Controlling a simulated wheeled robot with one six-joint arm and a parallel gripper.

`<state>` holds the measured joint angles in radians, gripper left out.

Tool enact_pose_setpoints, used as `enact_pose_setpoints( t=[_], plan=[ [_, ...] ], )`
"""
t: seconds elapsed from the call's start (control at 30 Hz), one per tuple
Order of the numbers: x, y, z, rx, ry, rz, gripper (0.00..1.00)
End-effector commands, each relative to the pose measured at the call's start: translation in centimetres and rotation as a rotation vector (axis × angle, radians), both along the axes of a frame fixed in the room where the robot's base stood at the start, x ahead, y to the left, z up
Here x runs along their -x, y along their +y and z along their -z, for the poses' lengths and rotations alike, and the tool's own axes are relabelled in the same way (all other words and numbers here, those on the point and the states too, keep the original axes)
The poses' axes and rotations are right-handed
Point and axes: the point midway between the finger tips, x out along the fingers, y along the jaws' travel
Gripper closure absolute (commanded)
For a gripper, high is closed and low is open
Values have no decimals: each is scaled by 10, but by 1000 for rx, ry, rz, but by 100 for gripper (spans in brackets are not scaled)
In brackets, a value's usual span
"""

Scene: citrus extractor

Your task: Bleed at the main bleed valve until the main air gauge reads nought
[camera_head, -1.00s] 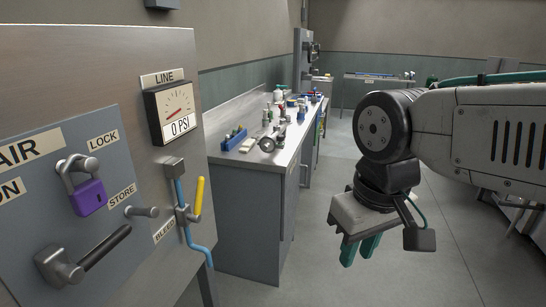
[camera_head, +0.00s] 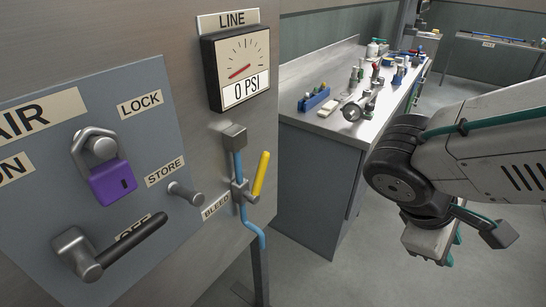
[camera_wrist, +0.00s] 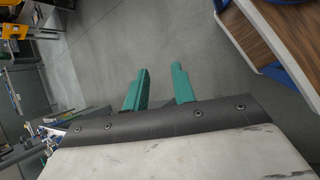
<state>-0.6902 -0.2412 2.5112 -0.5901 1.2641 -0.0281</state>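The gauge (camera_head: 240,66) labelled LINE is on the metal panel in the head view, and its display reads 0 PSI. Its red needle points to the lower left of the dial. Below it, the bleed valve (camera_head: 241,188) sits on a blue tube beside a BLEED label. Its yellow handle (camera_head: 261,174) slants up and to the right, at a slight angle to the tube. My gripper is at the right in the head view, apart from the valve. In the wrist view my gripper (camera_wrist: 160,67) has its two green fingers apart with nothing between them.
A purple padlock (camera_head: 113,181) hangs on the AIR plate by the LOCK label. A black lever (camera_head: 110,247) lies across the OFF label, and a STORE peg (camera_head: 185,193) sticks out beside it. A cluttered bench (camera_head: 318,171) stands behind. Grey floor is clear between.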

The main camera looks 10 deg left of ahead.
Motion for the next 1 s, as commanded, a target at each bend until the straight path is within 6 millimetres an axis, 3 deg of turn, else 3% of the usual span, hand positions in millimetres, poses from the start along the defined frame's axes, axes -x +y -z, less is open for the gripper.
enact_pose_setpoints(
  t=[0.17,0.23,0.4,0.5,0.6,0.7,0.87,1.0],
  plan=[
    [-51,78,10,390,-61,-577,74],
    [-67,124,12,539,-123,-813,74],
    [-78,236,12,816,-309,-1276,74],
    [-74,284,8,920,-412,-1448,74],
    [-71,310,3,978,-482,-1541,74],
    [-70,322,-1,1009,-521,-1582,74],
    [-84,328,-4,1023,-536,-1597,74],
    [-107,330,-4,1023,-535,-1593,74]
  ],
)
